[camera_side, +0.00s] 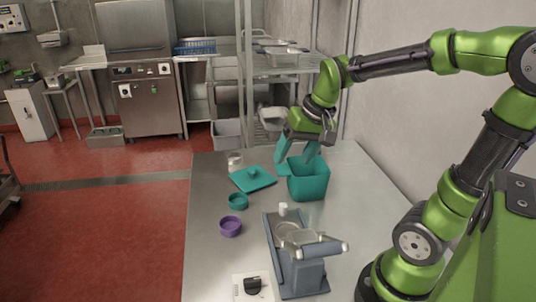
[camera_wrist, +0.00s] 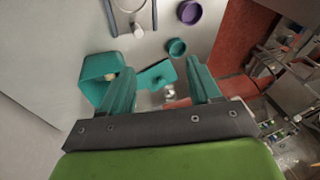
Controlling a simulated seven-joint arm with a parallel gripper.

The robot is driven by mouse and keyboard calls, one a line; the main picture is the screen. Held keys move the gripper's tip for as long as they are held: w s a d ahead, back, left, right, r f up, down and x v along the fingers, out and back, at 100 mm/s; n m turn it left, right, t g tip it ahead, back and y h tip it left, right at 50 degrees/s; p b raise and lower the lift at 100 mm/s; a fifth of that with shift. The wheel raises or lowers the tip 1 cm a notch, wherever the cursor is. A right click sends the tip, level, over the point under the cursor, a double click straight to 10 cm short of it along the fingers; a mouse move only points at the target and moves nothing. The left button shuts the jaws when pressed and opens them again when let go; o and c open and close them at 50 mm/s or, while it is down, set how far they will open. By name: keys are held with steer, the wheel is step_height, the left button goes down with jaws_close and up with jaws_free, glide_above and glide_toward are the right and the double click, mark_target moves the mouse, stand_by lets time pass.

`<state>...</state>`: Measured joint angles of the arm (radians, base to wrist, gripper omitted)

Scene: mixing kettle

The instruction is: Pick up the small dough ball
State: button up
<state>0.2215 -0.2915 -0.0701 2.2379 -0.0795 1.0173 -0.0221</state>
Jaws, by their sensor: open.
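A small pale lump (camera_wrist: 111,76), which looks like the dough ball, shows inside the teal square container (camera_wrist: 92,70) in the wrist view. One finger partly covers that container. In the side view the container (camera_side: 308,184) stands on the table, and its wall hides whatever is inside. My gripper (camera_side: 296,160) points down at the container's far left side, with its teal fingers spread. In the wrist view my gripper (camera_wrist: 160,66) is open, and nothing is held between the fingers.
A teal lid (camera_side: 253,179) lies left of the container. A teal bowl (camera_side: 238,201), a purple bowl (camera_side: 230,227) and a clear jar (camera_side: 234,161) stand along the left side. A grey mixing device (camera_side: 300,270) with a small white piece (camera_side: 283,208) is at the front.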

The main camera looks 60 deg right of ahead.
steer(key=w+d+f+m+g, duration=0.2)
steer(key=d+g, duration=0.1)
steer(key=d, duration=0.6)
steer(key=w+d+f+m+g, duration=0.2)
steer(key=d+f, duration=0.1)
steer(key=d, duration=0.5)
steer(key=f, duration=1)
steer(key=shift+s+a+f, duration=0.1)
steer(key=shift+s+a, duration=0.25)
steer(key=shift+a+f, duration=0.15)
steer(key=shift+f, duration=2.7)
steer(key=c, duration=1.1)
